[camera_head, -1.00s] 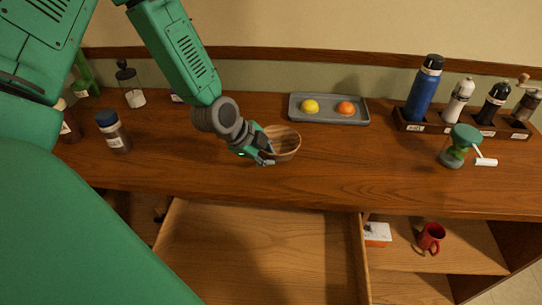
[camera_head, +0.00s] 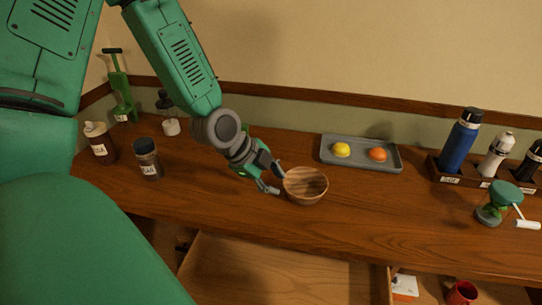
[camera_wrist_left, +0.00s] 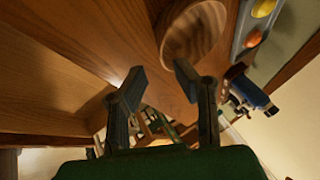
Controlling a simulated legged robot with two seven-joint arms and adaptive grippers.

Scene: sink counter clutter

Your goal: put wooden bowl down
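The wooden bowl (camera_head: 306,187) sits upright on the wooden counter, in front of the grey tray. In the left wrist view the bowl (camera_wrist_left: 192,38) shows in part at the top, beyond the fingertips. My left gripper (camera_head: 273,180) is just left of the bowl, low over the counter. Its two fingers (camera_wrist_left: 160,78) are spread with nothing between them, and they look apart from the bowl. My right gripper is not in view.
A grey tray (camera_head: 330,158) holds a yellow and an orange fruit. Bottles (camera_head: 461,140) in a wooden rack and a green-topped timer (camera_head: 494,204) stand right. Jars (camera_head: 147,159) stand left. An open drawer (camera_head: 270,275) lies below; the counter right of the bowl is clear.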

